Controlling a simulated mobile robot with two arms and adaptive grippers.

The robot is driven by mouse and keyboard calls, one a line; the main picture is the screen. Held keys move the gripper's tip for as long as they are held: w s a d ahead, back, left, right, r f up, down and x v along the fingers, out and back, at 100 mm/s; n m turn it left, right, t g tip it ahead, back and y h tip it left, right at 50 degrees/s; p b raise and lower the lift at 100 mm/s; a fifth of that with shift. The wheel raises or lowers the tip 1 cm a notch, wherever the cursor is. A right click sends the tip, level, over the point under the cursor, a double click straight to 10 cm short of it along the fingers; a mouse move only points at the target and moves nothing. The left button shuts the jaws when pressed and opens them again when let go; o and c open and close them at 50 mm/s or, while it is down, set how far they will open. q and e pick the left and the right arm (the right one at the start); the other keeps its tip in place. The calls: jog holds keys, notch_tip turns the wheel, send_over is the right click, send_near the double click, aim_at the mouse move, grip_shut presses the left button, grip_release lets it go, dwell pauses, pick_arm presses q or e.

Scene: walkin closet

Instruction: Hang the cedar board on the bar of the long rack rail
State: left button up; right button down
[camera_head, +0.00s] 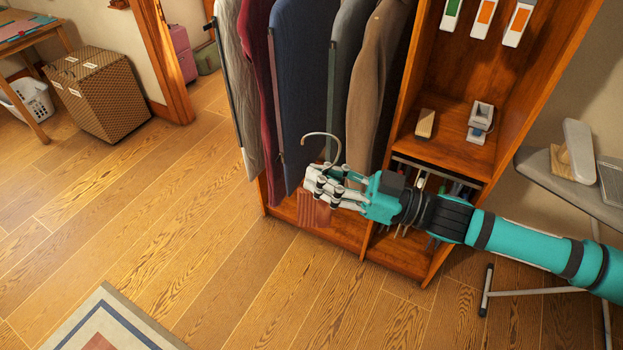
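The cedar board (313,208) is a reddish-brown slab with a curved metal hook (338,142) rising above it. My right gripper (323,187) is shut around the upper part of the board, in front of the wardrobe. The hook stands upright above my fingers and touches no bar that I can see. Part of the board is hidden behind my fingers. Several garments, among them a blue one (300,85) and a brown coat (378,75), hang just behind the hook. The rail they hang from is above the picture and out of view. My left gripper is not in view.
The wooden wardrobe (400,252) has shelves at the right with a brush (425,123) and a small grey item (480,118). An ironing board (540,168) stands at the far right. A patterned box (98,92) and a rug (110,325) are at the left. The floor between is clear.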

jog(key=shift+d+r+g, duration=0.15)
jog(key=shift+d+g, duration=0.15)
jog(key=shift+g, duration=0.1)
jog(key=shift+s, duration=0.1)
jog(key=shift+s+d+m+t+h, duration=1.65)
jog(key=shift+m+t+h, duration=1.35)
jog(key=shift+t, duration=1.8)
jog(key=shift+w+a+f+n+g+y, duration=0.6)
jog(key=shift+a+f+n+g+y, duration=0.15)
jog(key=shift+g, duration=0.25)
jog(key=shift+w+a+f+n+g+y, duration=0.6)
jog(key=shift+a+f+n+g+y, duration=0.1)
jog(key=shift+f+g+y, duration=0.25)
jog(key=shift+w+a+f+n+g+y, duration=0.65)
jog(key=shift+a+f+g+y, duration=0.1)
jog(key=shift+g, duration=0.3)
jog(key=shift+s+d+g, duration=0.1)
jog(key=shift+g, duration=0.2)
